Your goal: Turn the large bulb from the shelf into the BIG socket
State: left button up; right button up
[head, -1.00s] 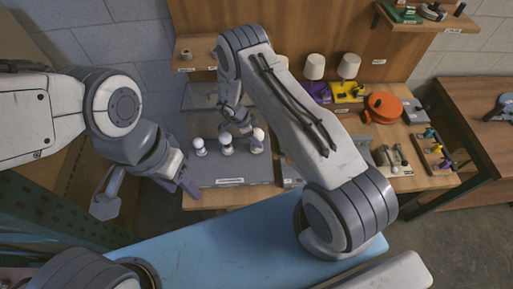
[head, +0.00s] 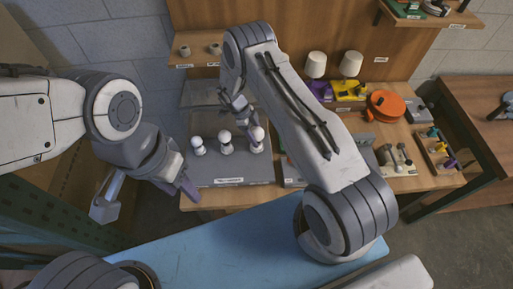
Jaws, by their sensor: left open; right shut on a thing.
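A grey base (head: 205,176) with a label on its front edge lies on the bench. Three white bulbs stand in a row on it: a left bulb (head: 198,146), a middle bulb (head: 225,142) and a right bulb (head: 259,133). My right gripper (head: 251,131) is at the right bulb and shut on it. The bulb is upright; its lower end and the fit in its socket are too small to tell. My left gripper (head: 146,198) is open and empty, in front of the bench's left end, apart from the bulbs. Socket sizes cannot be read.
A small wall shelf (head: 193,62) at the back left bears two small round holders (head: 184,50). White lamps (head: 316,64), an orange reel (head: 384,106) and tools stand on the bench to the right. A blue surface (head: 235,245) is clear in front.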

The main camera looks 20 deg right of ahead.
jog(key=shift+m+g+y+b, duration=0.3)
jog(key=shift+m+b, duration=0.2)
jog(key=shift+m, duration=0.5)
jog(key=o, duration=1)
jog(key=n+t+h+p, duration=0.1)
jog(key=n, duration=0.3)
jog(key=shift+s+r, duration=0.1)
jog(key=shift+r, duration=0.05)
jog(key=n+t+p, duration=0.1)
jog(key=n+t, duration=0.1)
jog(key=n, duration=0.4)
jog(key=n+t, duration=0.1)
jog(key=shift+f+n, duration=0.25)
jog(key=shift+n, duration=0.15)
jog(key=shift+n+t+b, duration=0.6)
jog(key=shift+n, duration=0.4)
